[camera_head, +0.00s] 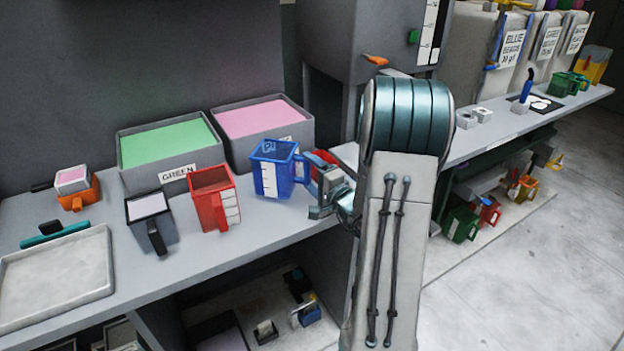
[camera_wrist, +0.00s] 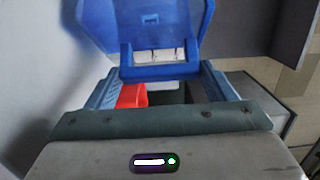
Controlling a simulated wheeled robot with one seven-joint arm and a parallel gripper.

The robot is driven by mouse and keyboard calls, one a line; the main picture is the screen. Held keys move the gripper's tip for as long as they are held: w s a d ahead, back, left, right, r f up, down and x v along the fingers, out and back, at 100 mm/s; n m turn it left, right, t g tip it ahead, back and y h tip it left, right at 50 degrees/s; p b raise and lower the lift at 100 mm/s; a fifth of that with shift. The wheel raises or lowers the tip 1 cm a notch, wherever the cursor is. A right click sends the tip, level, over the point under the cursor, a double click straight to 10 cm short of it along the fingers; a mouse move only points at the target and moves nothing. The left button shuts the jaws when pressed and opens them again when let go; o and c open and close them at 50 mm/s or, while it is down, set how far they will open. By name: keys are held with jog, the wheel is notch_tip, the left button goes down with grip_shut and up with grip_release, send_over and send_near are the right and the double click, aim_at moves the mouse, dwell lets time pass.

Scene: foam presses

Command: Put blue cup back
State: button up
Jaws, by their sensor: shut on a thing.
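The blue cup (camera_head: 272,174) is a squarish measuring cup with white marks on its side. In the head view it is upright at the front of the bench, before the pink bin; I cannot tell whether its base touches the bench. My gripper (camera_head: 318,194) is at its right side, shut on it. In the wrist view the blue cup (camera_wrist: 145,22) fills the top, with its handle between my fingers (camera_wrist: 163,92). My arm hides part of the bench to the right.
A red cup (camera_head: 212,198) stands just left of the blue cup, and a dark grey cup (camera_head: 150,222) further left. Bins of green (camera_head: 168,143) and pink (camera_head: 258,118) material stand behind. A red thing (camera_head: 322,160) is close behind my gripper. A tray (camera_head: 60,276) lies at far left.

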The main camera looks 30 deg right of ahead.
jog(key=shift+f, duration=1.1)
jog(key=o, duration=1.1)
jog(key=shift+r, duration=0.15)
